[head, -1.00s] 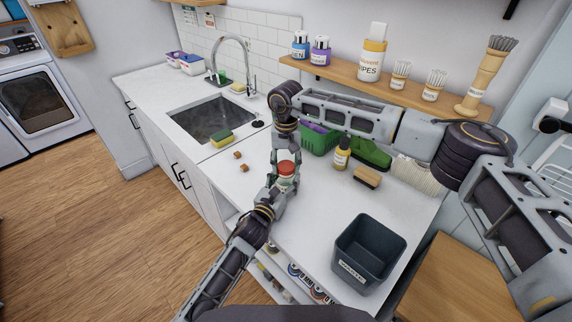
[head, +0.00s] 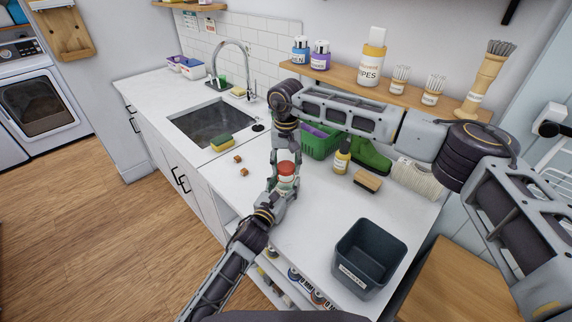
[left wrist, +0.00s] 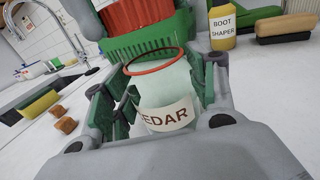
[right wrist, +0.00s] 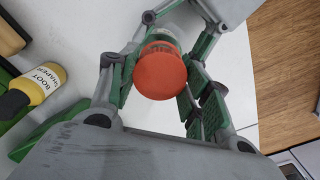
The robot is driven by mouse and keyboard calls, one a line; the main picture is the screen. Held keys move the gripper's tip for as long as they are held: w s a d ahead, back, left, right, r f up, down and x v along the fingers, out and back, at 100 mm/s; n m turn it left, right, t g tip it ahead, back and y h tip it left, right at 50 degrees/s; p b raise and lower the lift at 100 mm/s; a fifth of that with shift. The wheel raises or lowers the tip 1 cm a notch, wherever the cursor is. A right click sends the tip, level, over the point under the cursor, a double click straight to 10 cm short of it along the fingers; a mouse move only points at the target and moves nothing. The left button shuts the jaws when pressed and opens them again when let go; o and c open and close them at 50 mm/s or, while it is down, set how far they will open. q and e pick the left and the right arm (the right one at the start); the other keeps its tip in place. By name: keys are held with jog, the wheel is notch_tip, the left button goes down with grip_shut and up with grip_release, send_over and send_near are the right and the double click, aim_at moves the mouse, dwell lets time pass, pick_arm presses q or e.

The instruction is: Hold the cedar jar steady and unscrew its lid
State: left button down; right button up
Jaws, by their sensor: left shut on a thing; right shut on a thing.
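The cedar jar (left wrist: 165,95) is clear glass with a CEDAR label and an orange ring at its mouth. My left gripper (left wrist: 165,100) is shut around its body, above the counter. The jar leans a little in the left wrist view. The red-orange ridged lid (right wrist: 160,72) is between the fingers of my right gripper (right wrist: 160,80), shut on it. In the left wrist view the lid (left wrist: 138,12) shows above the jar mouth, with a visible gap between them. In the head view the lid (head: 286,168) shows between both grippers, and the jar is mostly hidden.
A dark bin (head: 368,258) stands at the counter's front right. A yellow boot shaper bottle (head: 342,160), a brush (head: 368,182) and a green basket (head: 318,145) are behind the grippers. Two small brown cubes (head: 241,165) and a sponge (head: 221,144) lie left, near the sink (head: 208,122).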

aim_at(286, 166)
jog(key=shift+r, duration=0.1)
jog(key=shift+r, duration=1.9)
pick_arm(q)
jog(key=shift+c, duration=1.9)
grip_release()
jog(key=shift+s, duration=0.15)
jog(key=shift+v, duration=5.9)
